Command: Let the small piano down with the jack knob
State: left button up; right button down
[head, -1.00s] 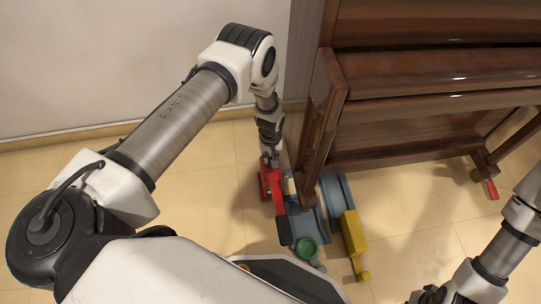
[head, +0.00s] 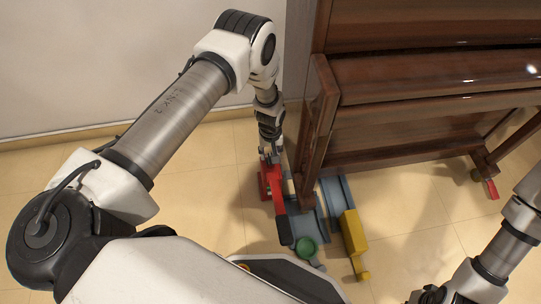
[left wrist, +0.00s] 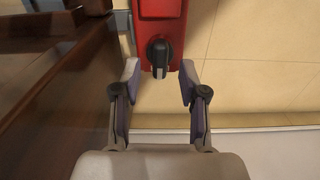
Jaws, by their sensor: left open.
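The small piano (head: 420,110) is dark brown wood and stands at the right of the head view. A red jack (head: 265,183) with a black-ended handle (head: 283,230) is on the floor beside the piano's near left leg. In the left wrist view the jack's red body (left wrist: 160,10) is at the top, with its black knob (left wrist: 159,56) in front. My left gripper (head: 270,155) is above the jack; in the wrist view its open fingers (left wrist: 159,75) stand on either side of the knob, not visibly touching it. My right gripper is at the bottom right, its fingers unclear.
Blue ramp-like pieces (head: 335,192), a yellow block (head: 353,232) and a green round part (head: 306,248) lie by the piano leg. A red caster lever (head: 492,189) is under the far leg. A wall (head: 130,60) stands behind; the tiled floor at left is clear.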

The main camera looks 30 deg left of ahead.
pick_arm(q)
notch_tip(320, 180, up, 10)
jog(key=shift+f, duration=0.2)
